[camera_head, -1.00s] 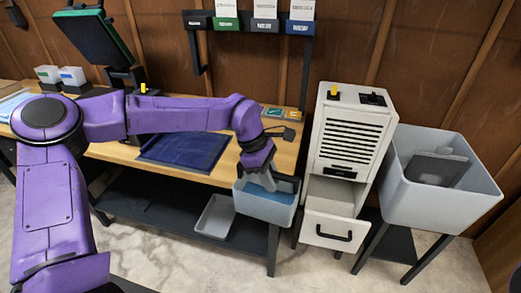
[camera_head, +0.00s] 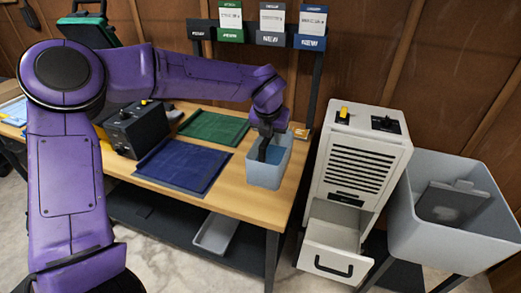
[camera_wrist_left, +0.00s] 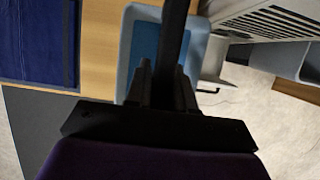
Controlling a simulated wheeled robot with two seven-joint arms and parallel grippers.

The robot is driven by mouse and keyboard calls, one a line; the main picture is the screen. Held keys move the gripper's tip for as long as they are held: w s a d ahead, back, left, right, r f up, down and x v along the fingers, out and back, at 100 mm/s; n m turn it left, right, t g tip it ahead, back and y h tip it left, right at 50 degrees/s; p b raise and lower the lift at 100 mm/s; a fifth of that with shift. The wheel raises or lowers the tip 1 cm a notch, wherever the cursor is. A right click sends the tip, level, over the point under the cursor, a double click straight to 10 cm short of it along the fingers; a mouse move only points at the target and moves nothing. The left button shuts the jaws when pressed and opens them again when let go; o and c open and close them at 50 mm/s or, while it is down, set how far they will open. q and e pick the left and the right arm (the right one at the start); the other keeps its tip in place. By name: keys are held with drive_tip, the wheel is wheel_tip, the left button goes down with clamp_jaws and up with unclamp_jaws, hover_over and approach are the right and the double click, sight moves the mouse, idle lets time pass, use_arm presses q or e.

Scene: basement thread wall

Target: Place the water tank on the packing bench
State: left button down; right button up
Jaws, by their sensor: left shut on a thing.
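The water tank (camera_head: 265,175) is a pale grey-blue open box with blue water inside. My left gripper (camera_head: 265,146) reaches down into it from above and is shut on it. The tank is upright over the right end of the packing bench (camera_head: 245,205), a wooden top on dark legs. I cannot tell whether its base touches the wood. In the left wrist view the tank's rim (camera_wrist_left: 128,35) shows around the dark fingers (camera_wrist_left: 165,88), with the bench top (camera_wrist_left: 98,45) to its left. My right gripper is not in view.
A blue mat (camera_head: 185,165) and green mat (camera_head: 213,127) lie left of the tank, with a black box (camera_head: 137,130) beyond. A white cabinet (camera_head: 358,160) with an open drawer (camera_head: 330,250) stands right of the bench, beside a large grey basin (camera_head: 445,235). A tray (camera_head: 215,235) is on the lower shelf.

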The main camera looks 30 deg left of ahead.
use_arm(q)
drive_tip(key=w+a+f, duration=0.1)
drive_tip(key=a+f, duration=0.1)
drive_tip(key=w+a+f+p, duration=0.1)
drive_tip(key=f, duration=0.1)
drive_tip(key=w+a+f, duration=0.1)
drive_tip(key=a+f, duration=0.1)
drive_tip(key=shift+w+a+p, duration=0.15)
drive_tip(key=shift+a+p, duration=0.15)
drive_tip(key=shift+p, duration=0.1)
drive_tip(key=f, duration=0.4)
drive_tip(key=shift+w+a+p, duration=0.15)
drive_tip(key=shift+a+p, duration=0.15)
drive_tip(key=shift+a, duration=0.05)
drive_tip(key=c, duration=1.4)
unclamp_jaws()
drive_tip(key=shift+f, duration=0.15)
drive_tip(key=o, duration=0.4)
drive_tip(key=shift+o, duration=0.2)
drive_tip(key=b+v, duration=0.1)
drive_tip(key=v, duration=1.1)
drive_tip(key=shift+b, duration=0.35)
drive_tip(key=shift+d, duration=0.1)
